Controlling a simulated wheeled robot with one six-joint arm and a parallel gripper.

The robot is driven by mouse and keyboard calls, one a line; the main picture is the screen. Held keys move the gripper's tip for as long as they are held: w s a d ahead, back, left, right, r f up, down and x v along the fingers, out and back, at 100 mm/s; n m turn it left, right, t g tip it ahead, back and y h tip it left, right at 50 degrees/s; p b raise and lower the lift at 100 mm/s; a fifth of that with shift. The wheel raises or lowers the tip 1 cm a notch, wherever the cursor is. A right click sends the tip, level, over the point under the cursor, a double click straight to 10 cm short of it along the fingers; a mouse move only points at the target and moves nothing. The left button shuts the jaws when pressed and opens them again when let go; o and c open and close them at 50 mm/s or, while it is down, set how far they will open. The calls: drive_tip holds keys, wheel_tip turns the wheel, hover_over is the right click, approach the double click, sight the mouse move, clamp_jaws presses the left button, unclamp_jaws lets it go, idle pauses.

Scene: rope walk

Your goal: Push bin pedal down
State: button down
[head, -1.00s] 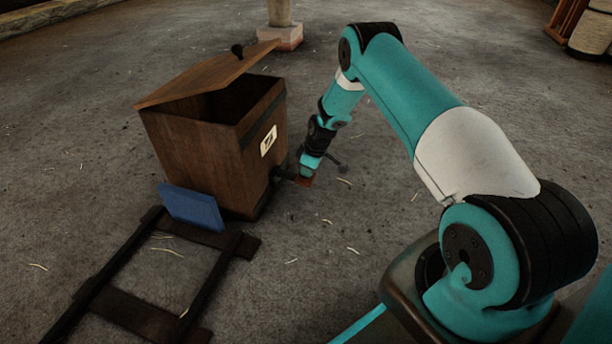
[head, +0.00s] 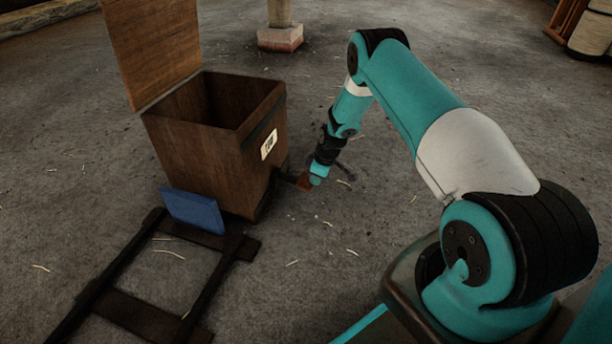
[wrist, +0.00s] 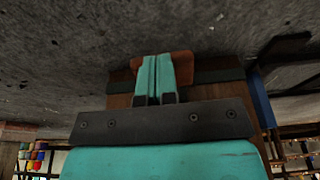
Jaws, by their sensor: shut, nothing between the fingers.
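The wooden bin (head: 196,163) stands left of centre in the head view, its lid (head: 153,47) swung up wide open. The pedal (head: 304,182), a reddish-brown pad on a dark arm, sticks out low from the bin's right side. My gripper (head: 317,178) points down at the pedal, its tips at the pad's right end. In the wrist view my gripper (wrist: 155,62) is shut and empty, and the pedal (wrist: 183,66) shows around the fingertips. They seem to touch, but the contact itself is hidden.
A blue panel (head: 193,209) leans by the bin's front. A dark ladder-like frame (head: 139,312) lies on the floor at lower left. A post on a brick base (head: 281,38) stands behind. The floor right of the bin is mostly clear.

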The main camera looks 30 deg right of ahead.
drive_tip(key=p+v, duration=0.9)
drive_tip(key=v, duration=0.8)
drive_tip(key=shift+r, duration=0.15)
idle(0.5)
drive_tip(key=s+a+r+y+p, duration=0.1)
drive_tip(key=s+a+r+p, duration=0.2)
drive_tip(key=a+r, duration=0.9)
drive_tip(key=s+a+r+y+p, duration=0.15)
drive_tip(key=s+a+r, duration=0.25)
drive_tip(key=a+r, duration=0.9)
drive_tip(key=s+a+r+g+p, duration=0.1)
drive_tip(key=s+a+r+p, duration=0.15)
drive_tip(key=s+r, duration=0.8)
drive_tip(key=s+a+r+g+p, duration=0.1)
drive_tip(key=s+a+r+p, duration=0.15)
drive_tip(key=s+r, duration=0.8)
wheel_tip(320, 180, up, 35)
drive_tip(key=s+p, duration=0.2)
drive_tip(key=p, duration=3.5)
drive_tip(key=shift+s+a+m+p, duration=0.3)
